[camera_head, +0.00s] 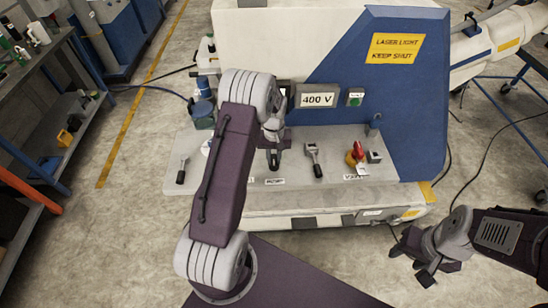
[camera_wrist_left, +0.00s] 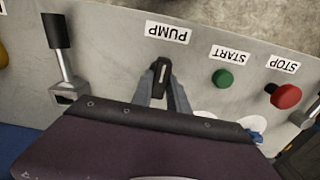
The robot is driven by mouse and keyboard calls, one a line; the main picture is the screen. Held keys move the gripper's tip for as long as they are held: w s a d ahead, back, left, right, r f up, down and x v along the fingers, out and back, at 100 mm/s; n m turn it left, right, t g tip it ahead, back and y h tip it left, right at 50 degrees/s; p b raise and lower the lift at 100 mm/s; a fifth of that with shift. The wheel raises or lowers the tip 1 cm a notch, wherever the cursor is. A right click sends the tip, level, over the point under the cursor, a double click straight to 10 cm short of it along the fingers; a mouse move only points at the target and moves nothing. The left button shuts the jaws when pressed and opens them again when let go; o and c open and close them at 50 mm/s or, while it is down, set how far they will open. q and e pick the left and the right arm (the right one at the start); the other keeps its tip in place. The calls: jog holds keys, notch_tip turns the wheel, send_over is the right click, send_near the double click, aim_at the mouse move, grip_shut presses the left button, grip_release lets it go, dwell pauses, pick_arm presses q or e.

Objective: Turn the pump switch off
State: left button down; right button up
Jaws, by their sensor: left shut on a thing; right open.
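The pump switch (camera_wrist_left: 161,72) is a black-handled lever below the PUMP label (camera_wrist_left: 168,33) in the left wrist view, where the panel appears upside down. My left gripper (camera_wrist_left: 160,82) is shut on its handle, one finger on each side. In the head view my left gripper (camera_head: 273,142) reaches down onto the panel, and the black handle (camera_head: 273,161) shows just above its small label. The switch's base is hidden. My right gripper (camera_head: 424,264) is open and empty at the lower right, away from the panel.
Another lever (camera_head: 313,156) stands just right of the pump switch, and a red knob (camera_head: 355,153) lies further right. A third lever (camera_head: 182,168) is at the left. The green start button (camera_wrist_left: 222,78) and red stop button (camera_wrist_left: 286,96) are beside my left gripper. A display reads 400 V (camera_head: 318,100).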

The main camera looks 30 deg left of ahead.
aim_at(274, 160)
pick_arm(q)
jog(key=shift+s+f+n, duration=0.1)
jog(key=shift+s+n, duration=0.1)
jog(key=shift+n, duration=0.2)
jog(key=c, duration=1.3)
grip_release()
jog(key=shift+w+r, duration=0.1)
jog(key=shift+r, duration=0.1)
notch_tip(274, 160, up, 9)
jog(key=shift+f+b, duration=0.1)
jog(key=shift+b, duration=0.3)
